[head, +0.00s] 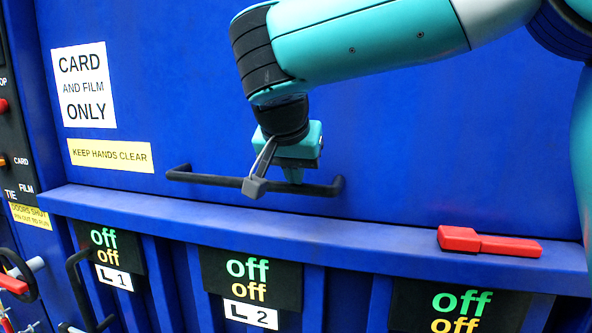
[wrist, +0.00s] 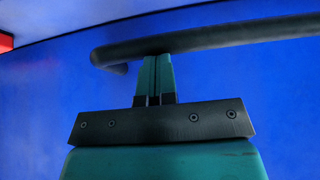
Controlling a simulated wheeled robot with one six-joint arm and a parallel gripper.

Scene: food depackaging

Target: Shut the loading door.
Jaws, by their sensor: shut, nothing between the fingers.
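The loading door (head: 390,150) appears to be the large blue panel with a horizontal black bar handle (head: 215,179) low on it. I cannot tell from these views whether it is fully shut. My gripper (head: 294,178) points down at the handle, right of its middle in the head view. In the wrist view my gripper (wrist: 154,62) has its two teal fingers together and empty. Their tips meet the edge of the handle (wrist: 220,36) near one end. I cannot tell whether they touch it or sit just in front or behind.
A blue ledge (head: 350,235) runs below the door, with a red tool (head: 488,243) lying on its right part. Below are dark panels reading "off", marked L1 (head: 115,278) and L2 (head: 250,315). A control panel with buttons (head: 4,105) stands at the left.

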